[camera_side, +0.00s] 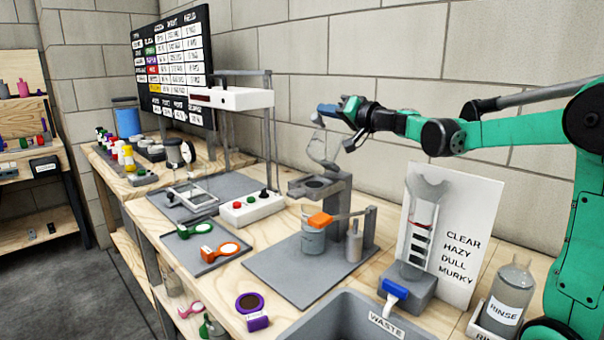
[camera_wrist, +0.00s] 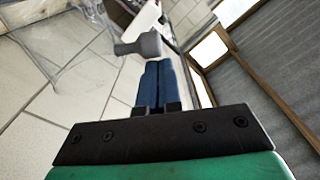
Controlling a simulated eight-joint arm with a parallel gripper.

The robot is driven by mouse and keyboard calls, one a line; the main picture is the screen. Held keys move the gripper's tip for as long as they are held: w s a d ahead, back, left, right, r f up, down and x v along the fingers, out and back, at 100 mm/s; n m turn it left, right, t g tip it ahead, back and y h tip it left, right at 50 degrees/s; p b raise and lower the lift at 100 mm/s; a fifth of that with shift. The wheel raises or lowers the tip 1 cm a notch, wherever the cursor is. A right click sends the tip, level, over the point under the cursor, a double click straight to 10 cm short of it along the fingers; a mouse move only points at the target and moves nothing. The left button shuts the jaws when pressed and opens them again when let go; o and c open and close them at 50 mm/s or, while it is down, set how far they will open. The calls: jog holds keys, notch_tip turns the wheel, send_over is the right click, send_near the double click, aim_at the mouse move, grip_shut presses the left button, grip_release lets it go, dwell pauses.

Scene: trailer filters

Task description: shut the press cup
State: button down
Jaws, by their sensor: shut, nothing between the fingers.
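The press is a grey stand (camera_side: 337,205) on a grey mat. A flat arm with a round dark seat (camera_side: 317,184) juts left from its top. A pale translucent part (camera_side: 322,150) stands raised above that seat, apparently the cup's upper half, so the cup looks open. A small grey knob (camera_side: 317,119) tops it. My gripper (camera_side: 326,109) is beside the knob, its blue fingers shut and empty. In the wrist view the closed fingers (camera_wrist: 161,65) point at a grey knob (camera_wrist: 149,45) just beyond their tips. I cannot tell whether they touch.
Below the seat stands a clear beaker (camera_side: 313,240) with an orange-handled piece (camera_side: 320,220) at its rim. Right are a tube stand with a blue tap (camera_side: 395,290), a lettered card (camera_side: 465,240) and a rinse bottle (camera_side: 510,290). A waste sink (camera_side: 345,318) is in front.

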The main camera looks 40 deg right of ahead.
jog(key=a+f+n, duration=0.6)
jog(key=a+n, duration=0.1)
jog(key=a, duration=0.1)
jog(key=shift+f+n, duration=0.3)
jog(key=shift+n, duration=0.1)
dwell(0.4)
jog(key=s+r, duration=0.4)
jog(key=s, duration=0.7)
jog(key=s+a+f+n+g+y, duration=0.2)
jog(key=a+f+g+y, duration=0.2)
jog(key=a+f+g, duration=0.35)
jog(key=s+a+f+m+g+h, duration=0.2)
jog(key=s+f+g+h, duration=0.1)
jog(key=f, duration=0.5)
jog(key=shift+s, duration=0.8)
